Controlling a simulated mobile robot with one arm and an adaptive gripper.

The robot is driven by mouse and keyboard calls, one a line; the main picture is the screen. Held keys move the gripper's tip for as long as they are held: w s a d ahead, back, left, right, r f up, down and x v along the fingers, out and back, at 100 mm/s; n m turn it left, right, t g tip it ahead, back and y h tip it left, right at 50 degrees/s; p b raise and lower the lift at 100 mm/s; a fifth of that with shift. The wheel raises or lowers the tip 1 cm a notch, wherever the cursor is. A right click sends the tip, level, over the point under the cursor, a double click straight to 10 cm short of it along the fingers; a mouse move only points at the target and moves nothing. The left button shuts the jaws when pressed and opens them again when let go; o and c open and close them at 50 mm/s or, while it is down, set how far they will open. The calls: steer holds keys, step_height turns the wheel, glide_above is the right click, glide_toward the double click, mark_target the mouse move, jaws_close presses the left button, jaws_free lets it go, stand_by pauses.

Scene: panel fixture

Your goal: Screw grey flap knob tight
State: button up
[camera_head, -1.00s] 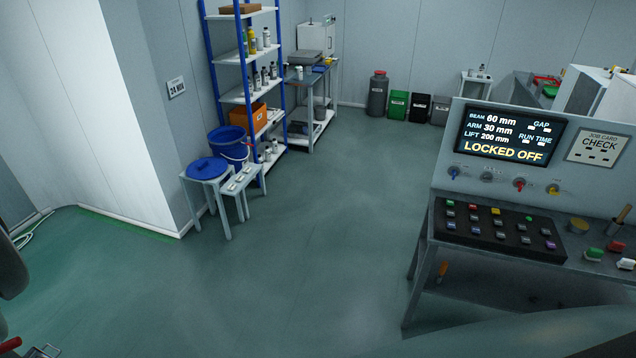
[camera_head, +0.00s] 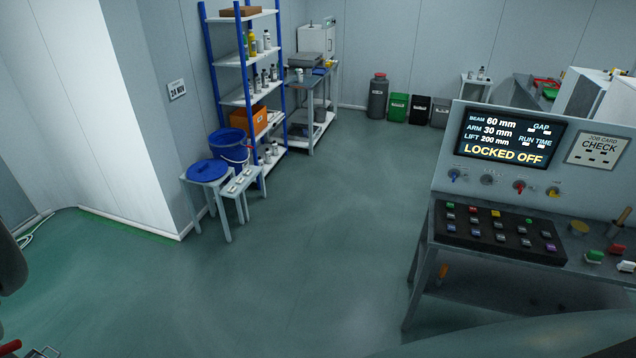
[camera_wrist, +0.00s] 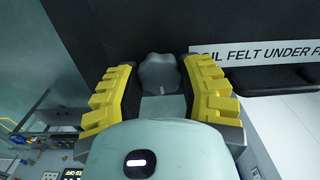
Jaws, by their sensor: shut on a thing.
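In the wrist view, a grey lobed knob (camera_wrist: 160,72) sits at the far end of my gripper (camera_wrist: 160,88), between its two yellow ridged fingers. The fingers are closed in on the knob from left and right. A small light mark shows on the knob's near face. A dark panel lies behind the knob. The knob's far side and any thread are hidden, and I cannot tell how tightly it sits. The head view does not show the knob or my gripper's fingers.
A white label strip (camera_wrist: 255,50) with partly cut-off text and a dark ledge (camera_wrist: 275,80) are right of my gripper. In the head view, a control console (camera_head: 510,165) reading "LOCKED OFF" stands at right. The middle floor is clear.

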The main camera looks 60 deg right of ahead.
stand_by(0.3)
steer(key=o, duration=1.2)
